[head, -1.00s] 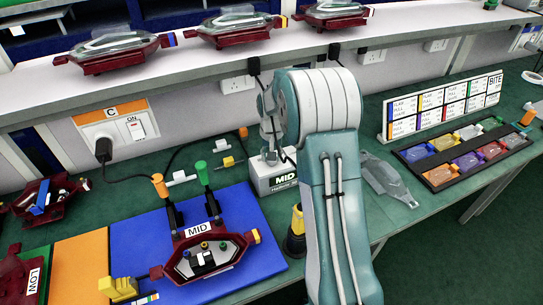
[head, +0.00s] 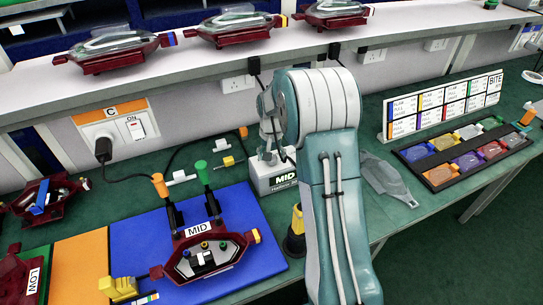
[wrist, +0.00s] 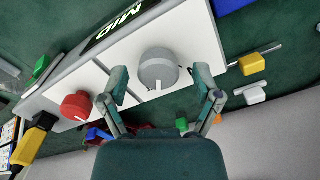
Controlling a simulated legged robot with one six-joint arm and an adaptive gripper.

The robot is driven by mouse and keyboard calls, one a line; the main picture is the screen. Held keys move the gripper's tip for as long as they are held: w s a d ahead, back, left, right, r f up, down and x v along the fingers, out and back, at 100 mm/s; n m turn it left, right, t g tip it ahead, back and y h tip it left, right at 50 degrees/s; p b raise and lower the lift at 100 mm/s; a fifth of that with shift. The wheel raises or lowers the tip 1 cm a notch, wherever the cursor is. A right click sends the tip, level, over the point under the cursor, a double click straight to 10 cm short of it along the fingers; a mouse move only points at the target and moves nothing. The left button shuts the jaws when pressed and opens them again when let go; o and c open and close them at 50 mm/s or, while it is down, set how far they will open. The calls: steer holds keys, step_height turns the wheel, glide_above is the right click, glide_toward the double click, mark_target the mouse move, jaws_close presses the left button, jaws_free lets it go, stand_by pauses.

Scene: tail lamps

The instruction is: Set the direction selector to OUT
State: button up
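A white box with a black MID label (head: 283,180) stands on the green bench in the head view; my arm partly hides it. In the wrist view the box's white top (wrist: 190,40) carries a round grey knob (wrist: 158,66) with a white pointer mark at its lower edge, and a red knob (wrist: 76,106) to its left. My gripper (wrist: 162,82) is open, one finger on each side of the grey knob, with a visible gap on both sides. I cannot tell how far above the knob the fingertips are. No OUT marking is readable.
A blue mat (head: 250,210) holds a maroon lamp unit labelled MID (head: 205,255), with orange and green probes. A yellow and black tool (head: 297,228) stands near the box. A clear cover (head: 388,180) and a tray of coloured lenses (head: 520,140) lie to the right.

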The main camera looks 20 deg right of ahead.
steer(key=shift+r, duration=0.1)
step_height(320, 180, up, 12)
stand_by(0.6)
stand_by(0.5)
steer(key=s+a+r+n+t, duration=0.1)
steer(key=s+a+r, duration=0.2)
steer(key=s+r, duration=0.3)
steer(key=s+a+r+n+t, duration=0.1)
steer(key=s+a+r+t, duration=0.1)
steer(key=s+a+r, duration=0.4)
steer(key=s+a+f+n+t, duration=0.1)
steer(key=s, duration=0.8)
steer(key=s+a+f+n+t, duration=0.1)
steer(key=s+n, duration=0.1)
steer(key=s, duration=0.7)
steer(key=shift+f+t, duration=0.25)
steer(key=shift+t, duration=0.05)
